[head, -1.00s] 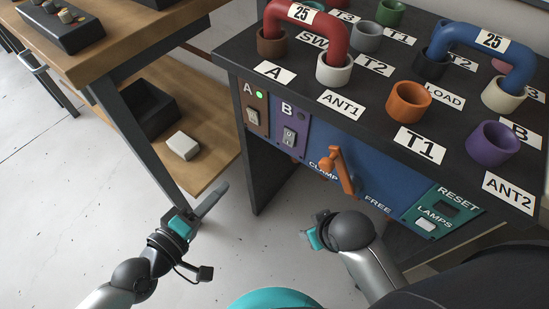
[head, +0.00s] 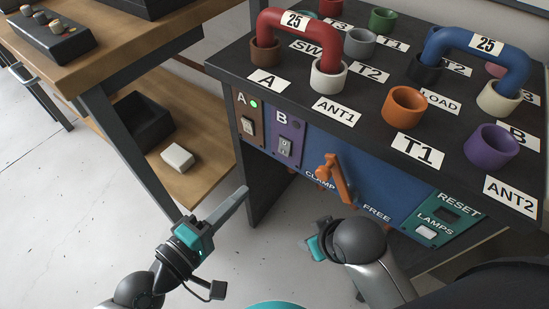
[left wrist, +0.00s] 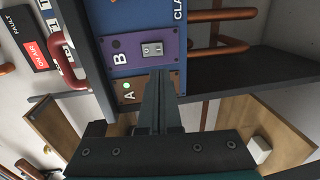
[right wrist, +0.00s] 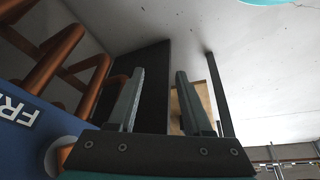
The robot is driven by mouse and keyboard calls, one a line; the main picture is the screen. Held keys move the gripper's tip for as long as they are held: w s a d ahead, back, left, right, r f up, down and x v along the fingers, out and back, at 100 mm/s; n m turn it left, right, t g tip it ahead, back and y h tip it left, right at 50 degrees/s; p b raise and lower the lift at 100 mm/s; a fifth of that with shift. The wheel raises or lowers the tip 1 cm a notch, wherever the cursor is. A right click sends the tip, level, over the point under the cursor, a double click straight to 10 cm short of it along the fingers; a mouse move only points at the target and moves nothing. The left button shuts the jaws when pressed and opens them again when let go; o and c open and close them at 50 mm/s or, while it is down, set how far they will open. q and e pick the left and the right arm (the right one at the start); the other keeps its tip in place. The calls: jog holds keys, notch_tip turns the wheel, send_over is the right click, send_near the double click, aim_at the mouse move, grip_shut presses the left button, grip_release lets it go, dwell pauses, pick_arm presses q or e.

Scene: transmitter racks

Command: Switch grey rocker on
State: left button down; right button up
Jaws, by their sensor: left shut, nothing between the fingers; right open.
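A grey rocker (head: 285,147) sits on the purple panel B (head: 296,130), below an unlit lamp. The same rocker shows in the left wrist view (left wrist: 152,49), just beyond my fingertips. A second rocker (head: 248,124) is on the brown panel A (head: 240,107), below a lit green lamp; my fingers hide it in the left wrist view. My left gripper (head: 242,192) is shut and empty, apart from the panel, below and left of the rockers. Its fingertips also show in the left wrist view (left wrist: 160,76). My right gripper (right wrist: 158,100) is open and empty, below the console front.
An orange clamp lever (head: 336,178) juts from the blue panel right of B. A teal panel with a LAMPS button (head: 427,231) is farther right. Red (head: 300,25) and blue (head: 480,42) U-links stand on the console top. A wooden bench (head: 100,50) stands at left.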

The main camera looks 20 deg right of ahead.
pick_arm(q)
send_near(283, 153)
jog(key=x, duration=0.5)
jog(key=shift+w+d, duration=0.55)
jog(key=shift+d, duration=0.1)
pick_arm(e)
jog(key=shift+s+f, duration=0.15)
pick_arm(q)
jog(key=shift+d+f, duration=0.1)
jog(key=shift+w+d, duration=0.1)
jog(key=shift+w, duration=0.05)
